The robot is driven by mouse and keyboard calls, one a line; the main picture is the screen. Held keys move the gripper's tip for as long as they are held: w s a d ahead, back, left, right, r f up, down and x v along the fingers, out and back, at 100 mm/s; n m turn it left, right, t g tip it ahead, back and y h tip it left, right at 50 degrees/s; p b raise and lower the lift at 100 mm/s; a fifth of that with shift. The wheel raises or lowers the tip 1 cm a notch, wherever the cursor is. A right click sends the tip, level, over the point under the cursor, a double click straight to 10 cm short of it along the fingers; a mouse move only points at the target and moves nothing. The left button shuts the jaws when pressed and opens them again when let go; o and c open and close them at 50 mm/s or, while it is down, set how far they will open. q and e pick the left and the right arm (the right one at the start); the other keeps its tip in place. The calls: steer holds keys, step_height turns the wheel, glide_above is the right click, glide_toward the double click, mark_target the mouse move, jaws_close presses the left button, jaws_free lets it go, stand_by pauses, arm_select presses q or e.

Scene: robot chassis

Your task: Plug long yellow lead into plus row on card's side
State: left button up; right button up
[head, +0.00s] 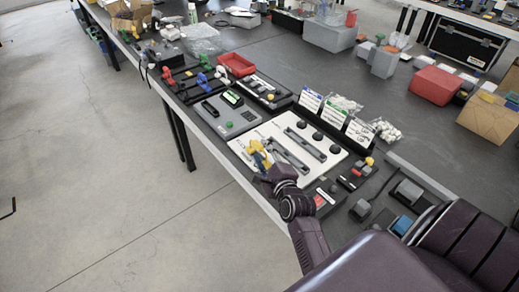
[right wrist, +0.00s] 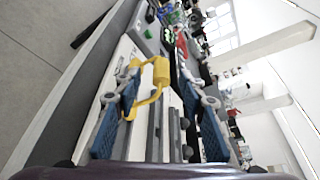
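A yellow piece (head: 258,151), which looks like the yellow lead's plug, is over the left part of a white panel (head: 254,134) near the table's front edge. My right gripper (head: 263,163) is at this piece. In the right wrist view, the yellow piece (right wrist: 153,76) lies between the blue-padded fingers of my right gripper (right wrist: 160,84), closer to the left finger. The fingers stand wide apart, with a clear gap on the right side. My left gripper is out of view.
Labelled cards (head: 333,113) stand behind the panel. A grey box with a green button (head: 229,124), a red tray (head: 237,64) and a rack with coloured pieces lie farther left. Small devices (head: 353,176) crowd the right. Bare tabletop shows farther back.

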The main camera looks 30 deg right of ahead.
steer(key=v, duration=0.4)
stand_by(0.5)
